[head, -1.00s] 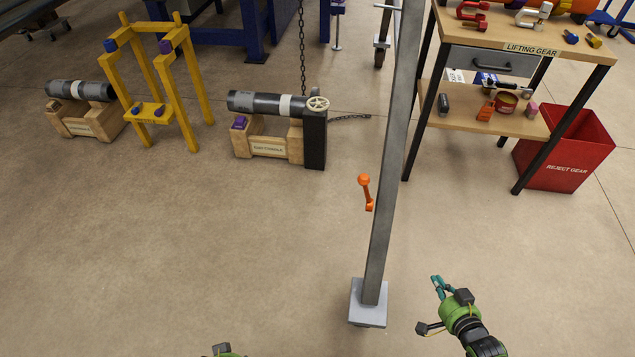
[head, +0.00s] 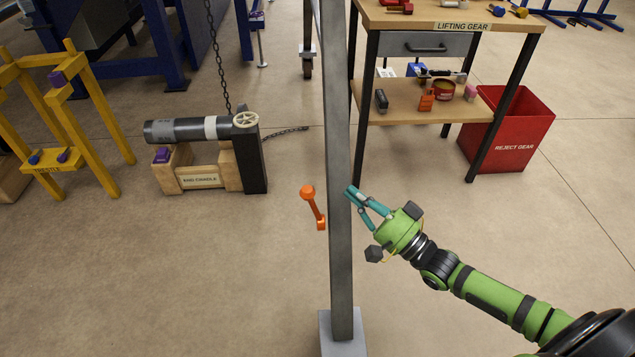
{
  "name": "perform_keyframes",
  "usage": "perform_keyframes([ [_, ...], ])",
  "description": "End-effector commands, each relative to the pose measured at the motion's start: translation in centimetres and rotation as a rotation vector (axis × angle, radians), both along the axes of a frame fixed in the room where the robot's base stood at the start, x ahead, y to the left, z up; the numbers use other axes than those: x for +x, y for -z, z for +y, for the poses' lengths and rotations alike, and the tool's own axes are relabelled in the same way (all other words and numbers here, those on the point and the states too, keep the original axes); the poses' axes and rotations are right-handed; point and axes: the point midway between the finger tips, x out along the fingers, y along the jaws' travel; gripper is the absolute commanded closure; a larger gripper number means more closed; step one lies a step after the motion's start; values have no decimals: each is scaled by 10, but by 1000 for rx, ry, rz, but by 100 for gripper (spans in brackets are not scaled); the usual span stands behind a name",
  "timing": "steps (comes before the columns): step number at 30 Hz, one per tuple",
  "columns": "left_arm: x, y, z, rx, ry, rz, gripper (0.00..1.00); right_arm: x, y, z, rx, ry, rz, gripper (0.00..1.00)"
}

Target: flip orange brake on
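The orange brake (head: 313,207) is a lever with a round knob at its upper left end and its lower end beside the left side of a grey upright post (head: 341,150). It leans, knob up and to the left. My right gripper (head: 350,204), green with teal fingers, is just right of the post, its fingers pointing left towards it. The fingers look spread with nothing between them. The post stands between the gripper and the brake in the picture; whether the fingertips touch the post I cannot tell. My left gripper is not in view.
A workbench (head: 452,101) with a lifting gear sign and a red reject bin (head: 507,128) stand behind at right. A pipe (head: 187,131) on a wooden cradle with a handwheel stands behind at left, near a yellow stand (head: 88,110). Floor around the post is clear.

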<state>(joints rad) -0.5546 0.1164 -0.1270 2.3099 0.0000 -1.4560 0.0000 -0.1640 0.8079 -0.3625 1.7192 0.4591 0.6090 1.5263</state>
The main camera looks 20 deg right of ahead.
Motion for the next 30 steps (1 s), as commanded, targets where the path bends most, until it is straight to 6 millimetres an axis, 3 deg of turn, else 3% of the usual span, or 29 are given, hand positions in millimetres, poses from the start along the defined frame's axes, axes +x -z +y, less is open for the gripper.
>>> perform_keyframes([
  [7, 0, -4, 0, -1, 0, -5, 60, 14, -4, 7, -1, 2, -4, 100],
  [17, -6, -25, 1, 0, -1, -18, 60, 65, -21, 36, -1, 1, -3, 100],
  [22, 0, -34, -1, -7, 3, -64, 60, 86, -28, 48, -1, 2, -2, 100],
  [30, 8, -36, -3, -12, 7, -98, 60, 58, -15, 59, 0, 2, 4, 100],
])
